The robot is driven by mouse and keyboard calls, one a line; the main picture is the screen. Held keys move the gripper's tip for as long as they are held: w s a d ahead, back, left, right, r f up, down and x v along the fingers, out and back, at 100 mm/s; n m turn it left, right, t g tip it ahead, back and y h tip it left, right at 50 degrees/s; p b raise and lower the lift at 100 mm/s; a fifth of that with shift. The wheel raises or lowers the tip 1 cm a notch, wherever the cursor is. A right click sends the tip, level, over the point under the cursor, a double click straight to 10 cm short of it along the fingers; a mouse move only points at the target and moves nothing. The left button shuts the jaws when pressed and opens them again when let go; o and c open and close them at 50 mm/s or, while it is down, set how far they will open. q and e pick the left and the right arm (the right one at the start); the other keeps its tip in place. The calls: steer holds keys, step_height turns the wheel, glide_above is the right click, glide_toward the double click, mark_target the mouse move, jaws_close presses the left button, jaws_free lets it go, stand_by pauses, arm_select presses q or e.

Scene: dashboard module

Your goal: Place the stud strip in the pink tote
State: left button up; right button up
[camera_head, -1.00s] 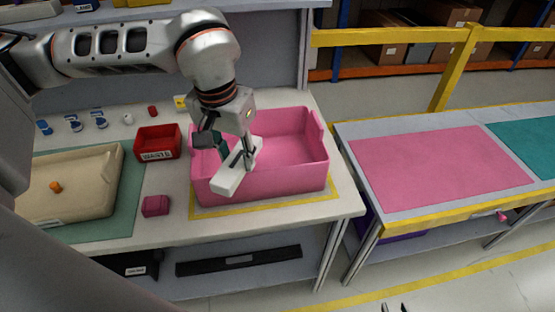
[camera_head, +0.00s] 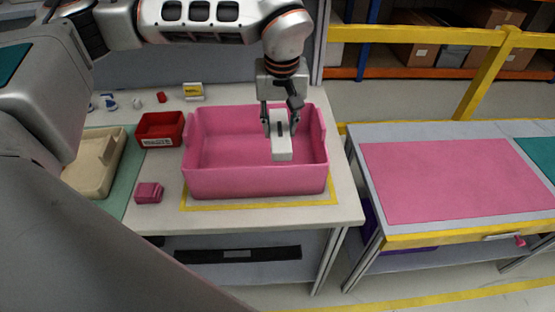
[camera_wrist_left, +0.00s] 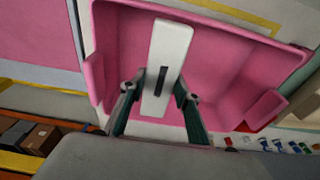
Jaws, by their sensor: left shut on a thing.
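The stud strip (camera_head: 281,150) is a white bar with a dark slot; the left wrist view shows it lengthwise (camera_wrist_left: 170,45). My left gripper (camera_head: 280,127) is shut on it, with a finger on each side, as the left wrist view also shows (camera_wrist_left: 157,93). The strip hangs over the inside of the pink tote (camera_head: 235,183), towards its right part. The tote is open-topped, stands on the bench and also shows in the left wrist view (camera_wrist_left: 235,65). Its floor looks empty. I cannot tell the strip's exact height above the floor. My right gripper is out of view.
A red bin (camera_head: 160,129) and a small dark pink block (camera_head: 148,192) stand left of the tote. A beige panel (camera_head: 92,178) lies farther left. A small yellow-and-white sign (camera_head: 194,91) stands behind. A table with a pink mat (camera_head: 450,180) is at right.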

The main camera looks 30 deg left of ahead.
arm_select(q)
step_height(320, 180, down, 12)
steer(key=shift+r, duration=0.2)
steer(key=shift+f, duration=0.15)
steer(key=o, duration=1.1)
steer(key=shift+o, duration=0.2)
steer(key=r, duration=0.4)
steer(key=s+r, duration=0.1)
steer(key=r, duration=0.3)
steer(key=d+r, duration=0.1)
steer(key=r, duration=0.3)
steer(key=shift+s+r, duration=0.1)
steer(key=shift+s, duration=0.15)
